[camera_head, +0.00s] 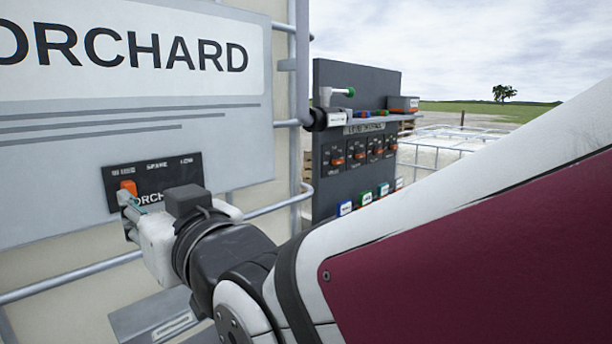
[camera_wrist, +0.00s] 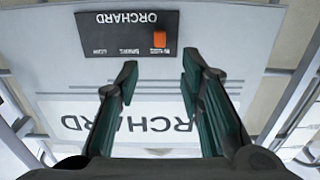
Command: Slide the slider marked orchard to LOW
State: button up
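The orchard slider panel (camera_head: 160,178) is a black plate on the grey ORCHARD board (camera_head: 225,120). Its labels read, left to right, what looks like IN USE, then SPARE and LOW. The orange slider knob (camera_head: 128,187) stands at the left end, under the leftmost label. The wrist view shows the panel (camera_wrist: 105,35) upside down, with the orange knob (camera_wrist: 159,39) on its right side. My gripper (camera_wrist: 159,72) is open and empty, its fingertips apart. The knob lines up with the gap between them, just beyond the tips. In the head view my gripper (camera_head: 130,208) partly covers the panel's lower part.
Metal cage bars (camera_head: 282,203) run beside and below the board. A dark panel (camera_head: 355,185) with several orange knobs and coloured blocks stands to the right. A grey plate with a pale label (camera_head: 170,328) sits below my gripper.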

aim_at(130, 187)
jog(key=p+x, duration=0.1)
jog(key=x, duration=0.9)
grip_shut()
